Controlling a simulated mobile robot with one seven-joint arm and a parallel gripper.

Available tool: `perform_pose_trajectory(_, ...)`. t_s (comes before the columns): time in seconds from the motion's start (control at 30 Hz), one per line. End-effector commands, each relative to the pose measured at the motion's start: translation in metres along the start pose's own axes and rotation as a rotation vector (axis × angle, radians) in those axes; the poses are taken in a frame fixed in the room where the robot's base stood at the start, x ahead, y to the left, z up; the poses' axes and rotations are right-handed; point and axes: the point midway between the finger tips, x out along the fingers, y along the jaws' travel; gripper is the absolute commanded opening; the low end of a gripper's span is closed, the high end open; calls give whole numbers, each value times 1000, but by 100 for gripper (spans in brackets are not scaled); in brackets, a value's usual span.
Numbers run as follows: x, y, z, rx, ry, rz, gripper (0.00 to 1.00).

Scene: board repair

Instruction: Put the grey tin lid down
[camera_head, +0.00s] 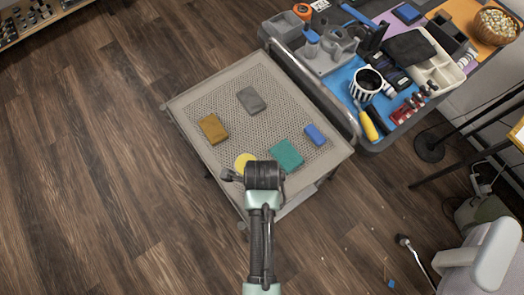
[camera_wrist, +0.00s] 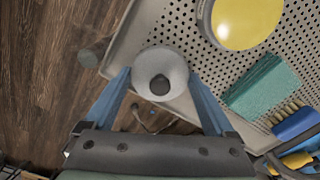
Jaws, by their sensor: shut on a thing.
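The grey tin lid (camera_wrist: 176,62), round with a dark knob in its middle, is between the two blue fingers of my gripper (camera_wrist: 160,82) in the wrist view. The fingers are shut on it at opposite sides. The lid is seen over the near edge and corner of the perforated table (camera_wrist: 127,40); its height above the table I cannot tell. A round tin with a yellow inside (camera_wrist: 246,22) stands open on the table, up and right of the lid. In the head view my arm covers the near edge of the table, and I cannot make out the lid or fingers.
On the table (camera_head: 190,98) are a brown block (camera_head: 213,128), a grey block (camera_head: 251,99), a green block (camera_head: 287,154) and a blue brush (camera_head: 315,134). The middle and left near part are clear. A crowded tool cart (camera_head: 345,125) adjoins the right.

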Motion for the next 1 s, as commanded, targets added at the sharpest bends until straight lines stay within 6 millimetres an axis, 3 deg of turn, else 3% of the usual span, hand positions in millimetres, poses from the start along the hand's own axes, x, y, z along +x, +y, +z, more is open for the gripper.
perform_pose_trajectory(0.07,3,0,0,0,0,0,37)
perform_pose_trajectory(0.1,3,0,0,0,0,0,93)
perform_pose_trajectory(0.13,3,0,0,0,0,0,98)
perform_pose_trajectory(0.37,2,0,0,-1,0,0,100)
perform_pose_trajectory(0.53,-10,-1,0,0,-2,-3,100)
perform_pose_trajectory(1.0,-103,-1,1,0,-1,-3,100)
